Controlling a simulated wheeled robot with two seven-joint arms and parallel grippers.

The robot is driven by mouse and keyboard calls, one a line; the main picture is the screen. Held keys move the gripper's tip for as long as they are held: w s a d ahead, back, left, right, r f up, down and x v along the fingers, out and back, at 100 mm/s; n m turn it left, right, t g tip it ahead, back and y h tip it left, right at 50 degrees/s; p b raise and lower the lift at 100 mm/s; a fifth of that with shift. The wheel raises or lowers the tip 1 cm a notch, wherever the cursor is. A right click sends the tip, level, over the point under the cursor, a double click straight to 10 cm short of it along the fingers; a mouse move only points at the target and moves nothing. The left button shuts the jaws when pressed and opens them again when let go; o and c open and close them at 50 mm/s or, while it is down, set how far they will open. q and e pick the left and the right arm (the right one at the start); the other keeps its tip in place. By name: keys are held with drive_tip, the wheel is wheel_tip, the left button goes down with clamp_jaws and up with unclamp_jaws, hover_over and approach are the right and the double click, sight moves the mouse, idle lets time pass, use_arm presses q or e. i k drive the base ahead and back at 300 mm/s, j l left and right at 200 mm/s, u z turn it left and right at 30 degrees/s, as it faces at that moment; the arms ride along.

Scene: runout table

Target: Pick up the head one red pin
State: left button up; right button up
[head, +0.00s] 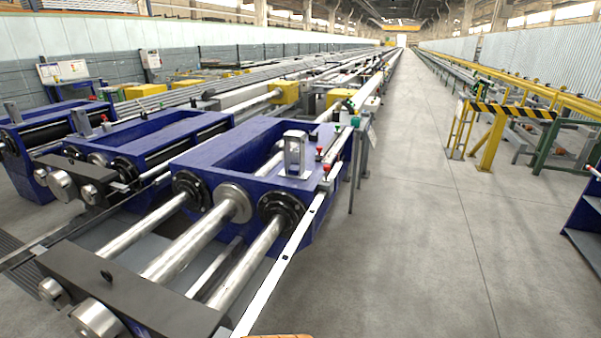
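A small red-topped pin (326,168) stands on the pale rail along the right side of the nearest blue machine frame. A second small red-topped piece (320,151) shows just behind it. Both are small in the head view, and their lower parts are hard to make out. Another small red spot (104,118) shows on the blue frame further left. Neither of my grippers is in view, so I cannot see whether they are open or shut.
The nearest blue machine frame (225,150) carries thick steel rods ending in a dark crossbar (130,290). The white rail (275,265) runs along its right side. A yellow-black barrier (510,110) stands right. The concrete aisle (420,200) is clear. An orange edge shows at bottom.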

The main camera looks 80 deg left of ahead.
sight(327, 168)
drive_tip(key=i+j+u, duration=0.25)
drive_tip(key=u, duration=0.15)
drive_tip(key=i+j+u, duration=0.15)
drive_tip(key=i+u, duration=0.15)
drive_tip(key=u, duration=0.15)
drive_tip(key=i+j+u, duration=0.1)
drive_tip(key=i+u, duration=0.5)
drive_tip(key=u, duration=0.25)
drive_tip(key=i+l+u, duration=0.2)
drive_tip(key=u, duration=0.2)
drive_tip(key=i, duration=0.1)
